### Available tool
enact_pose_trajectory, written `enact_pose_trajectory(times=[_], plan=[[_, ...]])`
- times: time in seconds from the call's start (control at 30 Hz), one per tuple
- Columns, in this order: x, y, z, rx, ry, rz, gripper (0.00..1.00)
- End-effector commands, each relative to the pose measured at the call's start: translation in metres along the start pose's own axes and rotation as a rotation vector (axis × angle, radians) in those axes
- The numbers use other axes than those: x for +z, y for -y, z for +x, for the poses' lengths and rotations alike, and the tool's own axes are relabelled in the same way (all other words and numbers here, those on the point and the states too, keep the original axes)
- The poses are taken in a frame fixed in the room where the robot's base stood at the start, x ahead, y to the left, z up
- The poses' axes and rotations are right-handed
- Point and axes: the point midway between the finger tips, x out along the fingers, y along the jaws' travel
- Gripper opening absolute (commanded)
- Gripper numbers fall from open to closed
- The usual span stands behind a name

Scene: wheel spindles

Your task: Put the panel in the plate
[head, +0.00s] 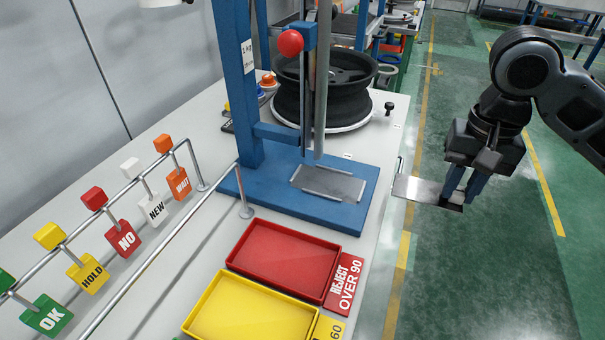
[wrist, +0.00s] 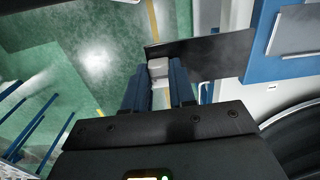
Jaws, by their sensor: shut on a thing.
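The panel (head: 420,190) is a thin, flat grey sheet, held roughly level beyond the table's right edge. My gripper (head: 456,196) is shut on the panel's right end, with its blue fingers pointing down. In the wrist view, the panel (wrist: 215,54) looks dark and reaches right from the fingers (wrist: 158,80), with a small grey block between them. The plate (head: 340,184) is a grey metal sheet with low rails on a blue stand base, left of the panel and apart from it. It also shows in the wrist view (wrist: 303,28).
The blue upright (head: 234,80) and a grey rod with a red ball (head: 290,42) stand at the plate. A black wheel (head: 335,95) sits behind. Red (head: 285,258) and yellow (head: 250,310) trays lie in front. Hanging tags line the left. Floor right is clear.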

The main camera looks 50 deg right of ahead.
Motion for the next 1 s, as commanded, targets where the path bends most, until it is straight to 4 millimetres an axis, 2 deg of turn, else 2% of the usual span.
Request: enact_pose_trajectory(times=[0.07,0.17,0.8,1.0], plan=[[0.002,0.0,-0.002,0.0,0.0,0.007,0.0],[0.002,0.013,-0.003,-0.001,0.001,0.005,0.0],[0.002,0.149,-0.002,0.0,0.001,0.005,0.0],[0.001,0.173,-0.001,0.0,0.001,0.007,0.0]])
